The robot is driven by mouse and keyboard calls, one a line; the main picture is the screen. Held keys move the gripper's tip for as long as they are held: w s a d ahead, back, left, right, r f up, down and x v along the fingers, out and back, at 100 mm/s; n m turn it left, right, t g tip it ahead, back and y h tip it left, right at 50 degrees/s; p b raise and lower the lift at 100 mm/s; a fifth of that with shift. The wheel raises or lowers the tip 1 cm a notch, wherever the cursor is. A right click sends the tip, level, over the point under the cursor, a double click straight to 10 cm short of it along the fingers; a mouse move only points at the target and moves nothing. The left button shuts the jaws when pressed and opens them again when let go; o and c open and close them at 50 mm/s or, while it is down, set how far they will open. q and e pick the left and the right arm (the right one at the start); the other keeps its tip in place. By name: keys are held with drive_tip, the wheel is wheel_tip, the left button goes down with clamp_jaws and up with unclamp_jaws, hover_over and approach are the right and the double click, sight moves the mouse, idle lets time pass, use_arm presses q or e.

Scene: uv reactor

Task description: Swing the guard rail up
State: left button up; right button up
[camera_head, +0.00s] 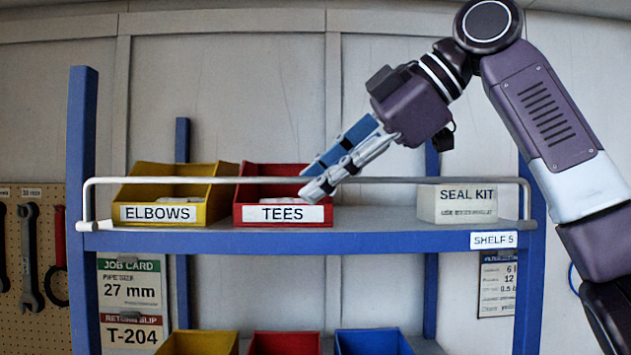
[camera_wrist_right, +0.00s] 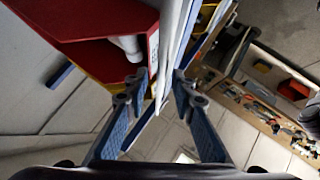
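The guard rail (camera_head: 420,180) is a thin pale grey bar across the front of the upper shelf (camera_head: 370,241). Its ends bend down to the shelf's front corners, and it runs level in front of the bins. My right gripper (camera_head: 313,180) reaches down from the upper right to the rail by the red TEES bin. In the right wrist view the gripper (camera_wrist_right: 160,82) has its fingers apart, with the pale rail (camera_wrist_right: 172,50) passing between the fingertips. I cannot tell whether either finger touches it. My left gripper is not in view.
The yellow ELBOWS bin (camera_head: 170,190), red TEES bin (camera_head: 284,208) and SEAL KIT box (camera_head: 458,204) stand on the shelf behind the rail. Blue posts (camera_head: 82,150) flank it. More bins (camera_head: 372,343) sit below. Wrenches (camera_head: 30,258) hang on a pegboard at left.

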drive_tip(key=v, duration=1.1)
drive_tip(key=shift+w+d, duration=0.1)
